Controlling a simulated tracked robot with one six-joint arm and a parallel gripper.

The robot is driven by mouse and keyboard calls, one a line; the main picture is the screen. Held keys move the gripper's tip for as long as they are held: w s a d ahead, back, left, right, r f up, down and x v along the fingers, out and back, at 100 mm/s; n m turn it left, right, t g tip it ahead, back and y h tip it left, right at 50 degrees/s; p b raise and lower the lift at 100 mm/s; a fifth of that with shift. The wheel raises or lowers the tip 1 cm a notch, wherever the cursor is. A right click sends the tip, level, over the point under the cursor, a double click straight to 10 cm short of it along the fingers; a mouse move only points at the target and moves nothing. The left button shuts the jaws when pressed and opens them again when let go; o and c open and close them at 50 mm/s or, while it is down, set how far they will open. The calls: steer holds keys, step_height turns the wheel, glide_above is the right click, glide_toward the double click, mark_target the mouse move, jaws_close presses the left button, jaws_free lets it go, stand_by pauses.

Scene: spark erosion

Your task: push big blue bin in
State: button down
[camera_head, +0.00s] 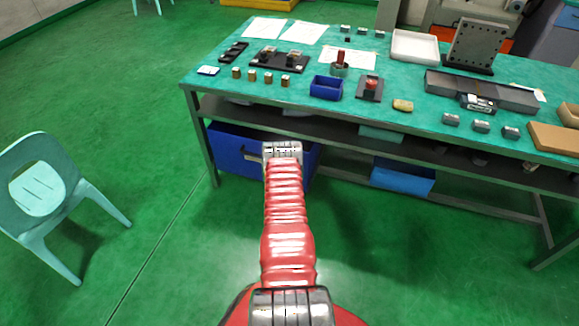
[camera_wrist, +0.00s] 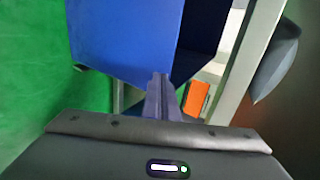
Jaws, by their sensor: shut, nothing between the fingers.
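The big blue bin (camera_head: 232,147) is under the left end of the workbench, below its lower shelf. My arm hides part of it in the head view. In the wrist view the bin (camera_wrist: 125,38) fills the upper middle, with a lit blue face and a darker side. My gripper (camera_wrist: 160,82) is shut and empty. Its fingertips appear at the lower edge of the bin's blue face; I cannot tell whether they touch it. In the head view the gripper end is hidden behind my wrist, in front of the bin.
The green workbench (camera_head: 222,74) carries blocks, papers, a small blue tray (camera_head: 326,88) and metal parts. Its left leg (camera_head: 201,140) stands beside the bin. A light blue bin (camera_head: 403,178) is under the bench to the right. A pale chair (camera_head: 45,190) stands left; green floor between is clear.

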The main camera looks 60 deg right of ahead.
steer(key=f+v, duration=0.1)
steer(key=v, duration=1.1)
steer(key=shift+a, duration=0.55)
steer(key=shift+f, duration=0.15)
